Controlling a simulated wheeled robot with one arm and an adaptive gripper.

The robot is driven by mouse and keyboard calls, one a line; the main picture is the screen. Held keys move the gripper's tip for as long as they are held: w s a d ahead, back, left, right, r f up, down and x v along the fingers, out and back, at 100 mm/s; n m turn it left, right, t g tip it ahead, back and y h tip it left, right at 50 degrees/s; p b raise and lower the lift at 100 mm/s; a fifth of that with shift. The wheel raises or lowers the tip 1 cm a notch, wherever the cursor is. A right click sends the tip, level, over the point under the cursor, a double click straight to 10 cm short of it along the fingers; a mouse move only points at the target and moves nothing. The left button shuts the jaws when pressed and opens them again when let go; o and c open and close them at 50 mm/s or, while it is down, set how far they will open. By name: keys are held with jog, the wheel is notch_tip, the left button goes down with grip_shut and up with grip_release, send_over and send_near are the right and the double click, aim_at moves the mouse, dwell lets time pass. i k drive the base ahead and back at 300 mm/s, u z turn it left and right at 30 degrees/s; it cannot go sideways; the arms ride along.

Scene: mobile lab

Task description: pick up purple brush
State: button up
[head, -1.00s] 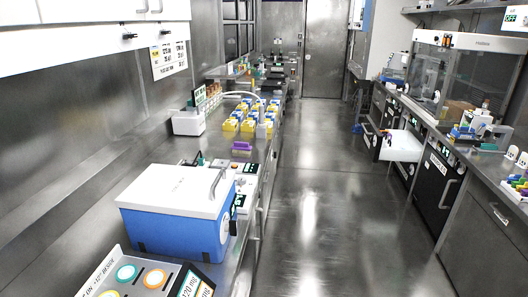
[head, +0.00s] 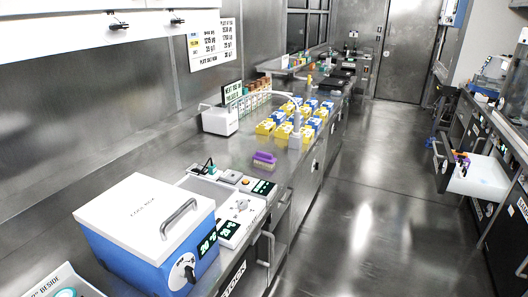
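A purple brush (head: 264,159) lies on the left metal counter (head: 160,160) in the head view. Its top is purple, with a paler strip below. It sits beyond a white control panel and in front of the yellow and blue boxes. Nothing touches it that I can see. My gripper is not in the head view, so its state is hidden.
A blue and white lidded box (head: 150,232) and a white control panel (head: 236,207) stand nearer on the counter. Several yellow and blue boxes (head: 275,125) and a white device (head: 220,119) stand behind the brush. An open drawer (head: 478,178) juts out at right. The aisle floor (head: 365,190) is clear.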

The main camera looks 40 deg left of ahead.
aim_at(266, 160)
jog(key=u, duration=0.4)
jog(key=i, duration=1.75)
jog(key=u, duration=1.5)
jog(key=i, duration=0.9)
jog(key=u, duration=1.45)
jog(key=i, duration=0.35)
jog(key=u, duration=0.3)
